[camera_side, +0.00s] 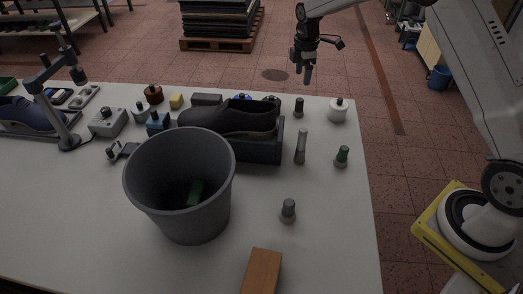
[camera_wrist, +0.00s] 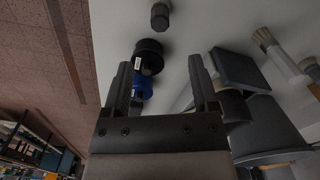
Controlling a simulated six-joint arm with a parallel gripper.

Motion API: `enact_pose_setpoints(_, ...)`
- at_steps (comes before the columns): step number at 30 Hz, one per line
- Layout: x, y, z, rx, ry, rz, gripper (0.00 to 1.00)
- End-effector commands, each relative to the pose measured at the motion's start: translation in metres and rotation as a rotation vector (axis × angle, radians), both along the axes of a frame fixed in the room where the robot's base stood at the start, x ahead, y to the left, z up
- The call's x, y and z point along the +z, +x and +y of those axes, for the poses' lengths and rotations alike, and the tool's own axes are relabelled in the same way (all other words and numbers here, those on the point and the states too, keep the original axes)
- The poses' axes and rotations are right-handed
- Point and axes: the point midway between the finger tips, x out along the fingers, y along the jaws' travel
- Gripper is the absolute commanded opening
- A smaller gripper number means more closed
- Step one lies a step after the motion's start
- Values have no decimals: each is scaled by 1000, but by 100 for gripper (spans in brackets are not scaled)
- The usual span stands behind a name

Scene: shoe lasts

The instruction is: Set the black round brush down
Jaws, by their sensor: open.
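My gripper (camera_side: 307,78) hangs above the far edge of the table in the side view. In the wrist view its two jaws (camera_wrist: 161,80) are apart with nothing held between them. A small dark round-topped piece (camera_side: 299,107) stands upright on the table below and is likely the black round brush. It appears as a dark many-sided knob (camera_wrist: 160,15) at the top of the wrist view, apart from the jaws. Its bristles cannot be made out.
A dark shoe (camera_side: 230,118) rests on a dark box (camera_side: 262,148). A black tin (camera_wrist: 148,57) and a blue tin (camera_wrist: 142,88) stand near the far edge. A large grey bin (camera_side: 180,190) stands in front. The right front table (camera_side: 330,225) is mostly clear.

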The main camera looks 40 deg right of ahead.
Motion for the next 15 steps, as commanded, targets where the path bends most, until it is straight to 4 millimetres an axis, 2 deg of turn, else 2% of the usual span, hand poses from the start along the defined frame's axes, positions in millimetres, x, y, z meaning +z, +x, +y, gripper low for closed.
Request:
enact_pose_setpoints(8, 1, -3, 2, -19, -1, -4, 76)
enact_pose_setpoints(15, 10, -24, 17, -144, -2, -29, 76)
